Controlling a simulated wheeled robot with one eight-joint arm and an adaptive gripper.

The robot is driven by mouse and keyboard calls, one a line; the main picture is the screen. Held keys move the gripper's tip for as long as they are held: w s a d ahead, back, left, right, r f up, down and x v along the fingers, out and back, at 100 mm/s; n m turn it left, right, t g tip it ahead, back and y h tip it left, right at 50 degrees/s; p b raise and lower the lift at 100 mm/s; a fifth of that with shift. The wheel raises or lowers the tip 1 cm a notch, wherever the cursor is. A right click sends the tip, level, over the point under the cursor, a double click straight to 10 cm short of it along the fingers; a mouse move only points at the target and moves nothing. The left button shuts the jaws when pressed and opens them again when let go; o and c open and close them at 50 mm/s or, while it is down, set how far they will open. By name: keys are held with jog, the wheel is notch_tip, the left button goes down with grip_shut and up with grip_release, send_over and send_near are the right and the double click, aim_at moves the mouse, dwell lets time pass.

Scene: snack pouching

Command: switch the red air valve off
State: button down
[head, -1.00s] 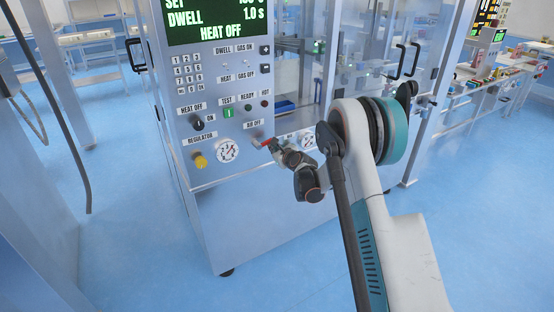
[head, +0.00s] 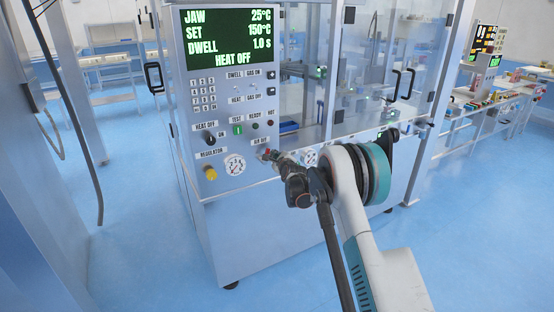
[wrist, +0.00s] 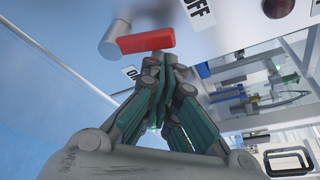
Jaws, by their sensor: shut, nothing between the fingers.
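The red air valve lever (wrist: 146,40) shows in the wrist view as a red bar on a grey metal stem, lying across just beyond my fingertips. In the head view only a small red part of the lever (head: 266,154) shows, below the "AIR OFF" label (head: 260,141); my gripper covers much of it. My gripper (wrist: 160,62) is shut and empty, its tips at the lever's edge. I cannot tell whether they touch it. In the head view my gripper (head: 276,157) reaches the panel from the right.
The machine's control panel (head: 222,110) has a green display reading "HEAT OFF". A black heat knob (head: 210,139), a green test button (head: 238,130), a yellow regulator knob (head: 210,173) and a gauge (head: 235,165) are left of the valve. Blue floor is clear in front.

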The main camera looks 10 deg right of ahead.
jog(key=shift+s+a+r, duration=0.15)
jog(key=shift+a+r, duration=0.35)
jog(key=shift+a, duration=0.1)
jog(key=shift+a+r, duration=0.1)
jog(key=shift+a, duration=0.05)
dwell(0.4)
jog(key=d, duration=0.4)
jog(key=f+p+v, duration=0.2)
jog(key=p+v, duration=0.1)
jog(key=v, duration=0.5)
jog(key=shift+s+a, duration=0.4)
jog(key=shift+s, duration=0.15)
jog(key=shift+r, duration=0.1)
